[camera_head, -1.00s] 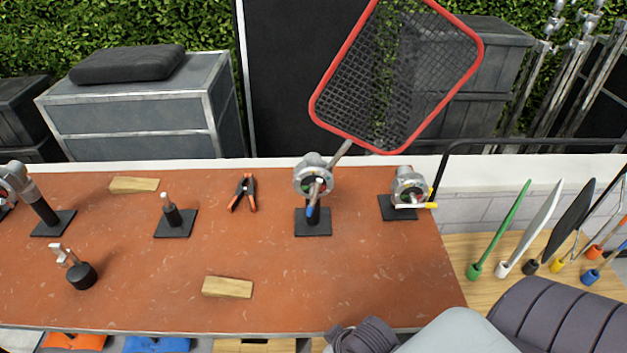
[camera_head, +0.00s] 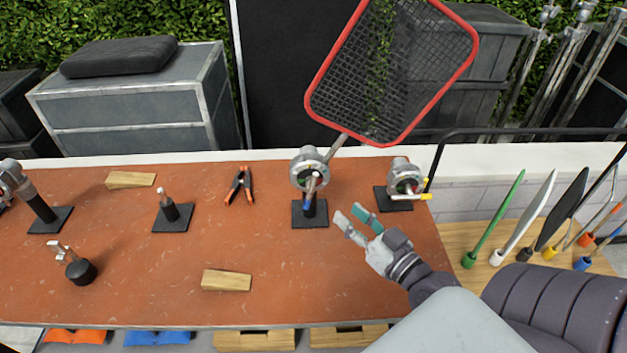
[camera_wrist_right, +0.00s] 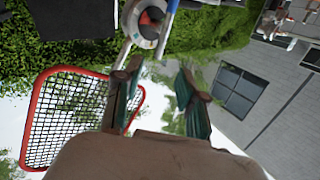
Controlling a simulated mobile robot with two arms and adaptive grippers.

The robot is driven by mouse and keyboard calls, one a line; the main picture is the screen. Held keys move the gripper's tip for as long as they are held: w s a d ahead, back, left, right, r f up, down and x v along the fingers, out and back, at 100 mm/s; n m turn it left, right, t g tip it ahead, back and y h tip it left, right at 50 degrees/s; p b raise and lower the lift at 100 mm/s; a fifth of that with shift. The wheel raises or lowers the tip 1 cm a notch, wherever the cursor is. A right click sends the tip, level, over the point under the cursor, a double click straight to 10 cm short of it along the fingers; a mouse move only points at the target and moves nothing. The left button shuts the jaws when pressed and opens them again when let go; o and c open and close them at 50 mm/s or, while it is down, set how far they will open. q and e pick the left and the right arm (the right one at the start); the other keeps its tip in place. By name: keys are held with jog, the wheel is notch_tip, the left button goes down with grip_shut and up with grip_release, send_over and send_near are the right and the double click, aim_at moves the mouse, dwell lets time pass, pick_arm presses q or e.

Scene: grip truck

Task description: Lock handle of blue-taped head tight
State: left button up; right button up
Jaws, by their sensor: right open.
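The blue-taped grip head (camera_head: 308,170) is a round metal head on a black base plate, in the middle right of the table. Its handle (camera_head: 311,190) points down toward me and has blue tape at the end. A rod from the head carries a red-framed mesh (camera_head: 392,70). The head also shows at the top of the right wrist view (camera_wrist_right: 150,22). My right gripper (camera_head: 358,216) is open and empty, just below and right of the handle, not touching it. My left gripper is not in view.
A second head with a yellow-tipped handle (camera_head: 404,178) stands close on the right. An orange-handled clamp (camera_head: 240,186), wooden wedges (camera_head: 227,280) and small stands (camera_head: 172,212) are on the table (camera_head: 130,265).

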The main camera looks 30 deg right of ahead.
aim_at(315, 184)
jog(key=w+p, duration=0.1)
jog(key=w, duration=0.3)
jog(key=w+p, duration=0.1)
jog(key=w, duration=0.3)
jog(key=w+p, duration=0.2)
jog(key=w, duration=0.2)
jog(key=shift+w+a, duration=0.1)
jog(key=shift+a, duration=0.25)
jog(key=shift+w+f, duration=0.1)
jog(key=shift+w, duration=0.35)
grip_shut()
